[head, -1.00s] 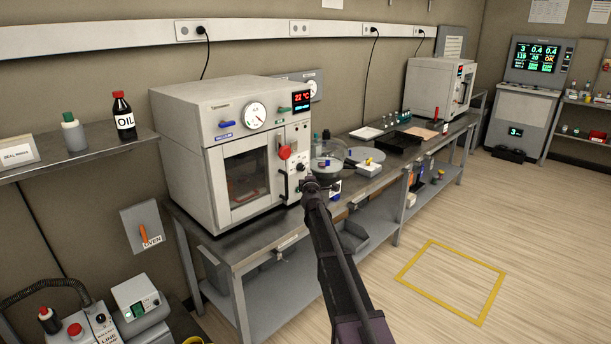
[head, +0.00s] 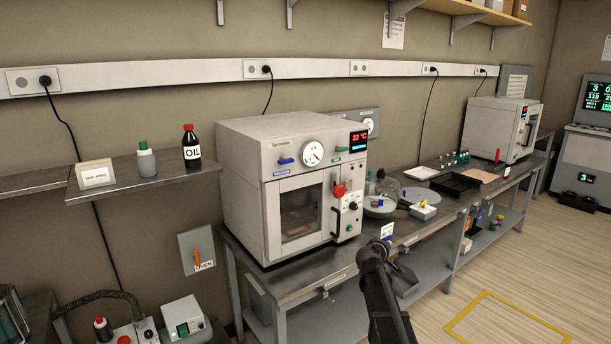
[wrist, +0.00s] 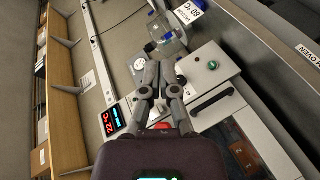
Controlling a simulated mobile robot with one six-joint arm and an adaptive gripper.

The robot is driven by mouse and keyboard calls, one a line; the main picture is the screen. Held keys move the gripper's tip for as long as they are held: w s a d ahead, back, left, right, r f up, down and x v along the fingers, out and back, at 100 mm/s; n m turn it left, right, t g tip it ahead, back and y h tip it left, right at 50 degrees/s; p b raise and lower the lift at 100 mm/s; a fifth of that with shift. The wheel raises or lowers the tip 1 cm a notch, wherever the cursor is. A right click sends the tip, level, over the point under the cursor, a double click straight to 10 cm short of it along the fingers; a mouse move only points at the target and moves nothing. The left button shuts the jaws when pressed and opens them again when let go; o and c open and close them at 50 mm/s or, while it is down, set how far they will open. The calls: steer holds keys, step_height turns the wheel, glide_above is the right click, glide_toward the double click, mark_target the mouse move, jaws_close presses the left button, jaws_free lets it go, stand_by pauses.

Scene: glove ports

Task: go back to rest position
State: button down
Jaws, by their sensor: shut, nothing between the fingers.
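My gripper (wrist: 159,66) shows in the wrist view, its two grey fingers close together with nothing held between them. In the head view my dark arm rises from the bottom edge to a joint in front of the bench, right of the oven (head: 245,205). I cannot make out the fingers there. The wrist view also shows the oven's front, turned sideways, behind the fingers, with its red display (wrist: 108,122) and green knob (wrist: 212,65). The gripper looks apart from the oven, but the exact gap is unclear.
The steel bench (head: 300,283) carries the oven, a glass vessel (head: 380,199), a black tray (head: 455,187) and a second oven (head: 492,128). A wall shelf (head: 120,176) holds an oil bottle (head: 191,150). Open floor (head: 560,265) lies at right.

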steer(key=s+a+f+m+g+y+p, duration=0.1)
steer(key=s+a+f+m+g+y, duration=0.1)
steer(key=s, duration=1)
steer(key=s+a+f+m+g+y+p, duration=0.1)
steer(key=s+a+f+m+g+y, duration=0.1)
steer(key=s, duration=1)
steer(key=s+a+f+m+g+y+p, duration=0.2)
steer(key=s+a+f+g+y, duration=0.2)
steer(key=s, duration=0.8)
steer(key=a+g, duration=0.2)
steer(key=g, duration=0.2)
steer(key=shift+s+a+f, duration=0.15)
steer(key=shift+a+f, duration=0.15)
steer(key=shift+f, duration=0.1)
